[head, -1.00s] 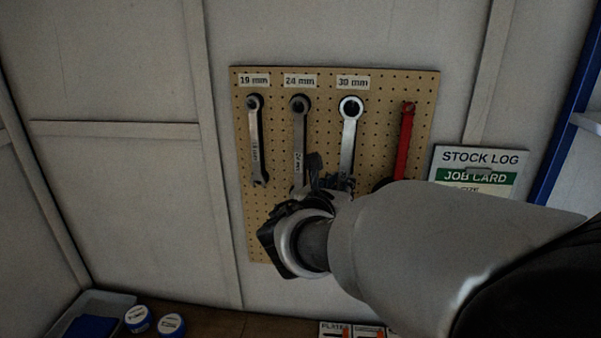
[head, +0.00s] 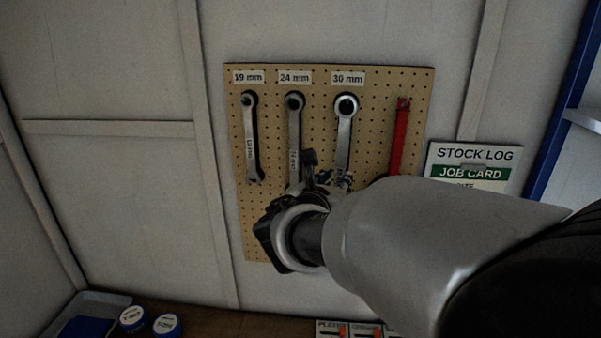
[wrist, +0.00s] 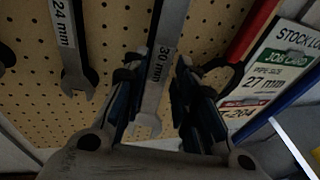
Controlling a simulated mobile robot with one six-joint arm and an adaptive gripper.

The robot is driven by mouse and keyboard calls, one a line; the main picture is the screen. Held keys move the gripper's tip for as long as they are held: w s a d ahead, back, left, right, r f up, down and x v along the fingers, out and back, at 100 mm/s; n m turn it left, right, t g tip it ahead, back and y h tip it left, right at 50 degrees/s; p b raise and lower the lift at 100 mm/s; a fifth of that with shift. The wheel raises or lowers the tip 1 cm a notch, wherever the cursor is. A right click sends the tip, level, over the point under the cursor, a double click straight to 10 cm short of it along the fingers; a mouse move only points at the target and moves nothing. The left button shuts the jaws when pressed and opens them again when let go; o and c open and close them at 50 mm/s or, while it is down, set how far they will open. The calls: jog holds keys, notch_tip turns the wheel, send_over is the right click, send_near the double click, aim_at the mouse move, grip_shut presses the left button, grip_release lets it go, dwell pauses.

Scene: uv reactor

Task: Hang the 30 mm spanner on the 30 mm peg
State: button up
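The 30 mm spanner (head: 343,145) is a silver ring-and-open-end spanner. In the head view it hangs ring up, close to vertical, below the 30 mm label (head: 347,79). Its ring (head: 346,105) lies around the 30 mm peg position; the peg itself is hard to make out. My gripper (head: 328,180) is at the spanner's lower end. In the wrist view the shank marked 30 mm (wrist: 160,68) runs between the fingers of my gripper (wrist: 157,72), with its open jaw towards me. The fingers look slightly apart from the shank, one on each side.
The 19 mm spanner (head: 250,140) and 24 mm spanner (head: 294,135) hang to the left on the pegboard (head: 270,215). A red tool (head: 399,140) hangs close on the right. A stock log card (head: 473,165) is further right. Tubs (head: 133,318) stand on the bench below.

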jog(key=o, duration=0.3)
jog(key=shift+o, duration=0.2)
jog(key=shift+f, duration=0.15)
